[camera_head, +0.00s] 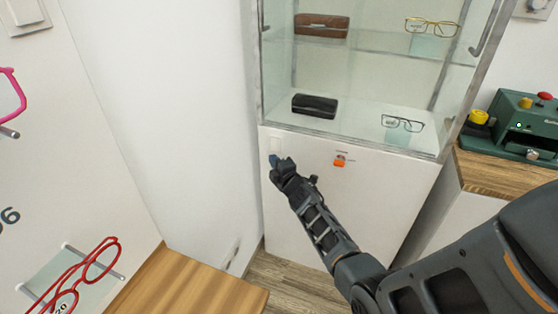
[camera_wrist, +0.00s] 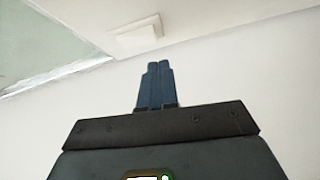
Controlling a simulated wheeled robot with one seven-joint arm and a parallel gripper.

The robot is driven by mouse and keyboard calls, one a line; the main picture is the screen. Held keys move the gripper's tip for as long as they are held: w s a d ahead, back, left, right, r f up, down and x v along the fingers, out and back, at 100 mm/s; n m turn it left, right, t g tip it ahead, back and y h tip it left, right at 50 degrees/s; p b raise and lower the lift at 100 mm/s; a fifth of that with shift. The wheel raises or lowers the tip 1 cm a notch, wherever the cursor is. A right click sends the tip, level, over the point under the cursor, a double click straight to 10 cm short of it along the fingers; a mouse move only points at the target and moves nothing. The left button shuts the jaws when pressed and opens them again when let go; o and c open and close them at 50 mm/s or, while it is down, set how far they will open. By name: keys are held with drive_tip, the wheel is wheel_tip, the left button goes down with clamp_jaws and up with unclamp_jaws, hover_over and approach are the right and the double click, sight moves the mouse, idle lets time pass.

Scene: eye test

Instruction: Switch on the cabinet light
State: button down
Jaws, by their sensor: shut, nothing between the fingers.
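The white cabinet (camera_head: 330,205) has a glass-fronted display section above a plain white lower panel. A small white rocker switch (camera_head: 274,145) sits at the upper left of that panel. It also shows in the wrist view (camera_wrist: 138,36), beyond the fingertips and slightly left. My gripper (camera_head: 275,161) is just below the switch in the head view, its blue fingers shut and empty. In the wrist view the closed fingers (camera_wrist: 157,72) point toward the panel near the switch. A gap shows between them and the switch in the picture; I cannot tell the depth.
An orange knob or key (camera_head: 340,161) is on the panel, right of the switch. Glasses and cases stand behind glass above. A green machine (camera_head: 515,125) is on a wooden counter at right. A wooden top (camera_head: 190,285) is at lower left. Another wall switch (camera_head: 26,13) is at upper left.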

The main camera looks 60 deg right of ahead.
sight(273, 150)
drive_tip(key=shift+d+f, duration=0.15)
drive_tip(key=shift+d, duration=1.4)
drive_tip(key=shift+f+b, duration=0.15)
drive_tip(key=shift+b, duration=0.2)
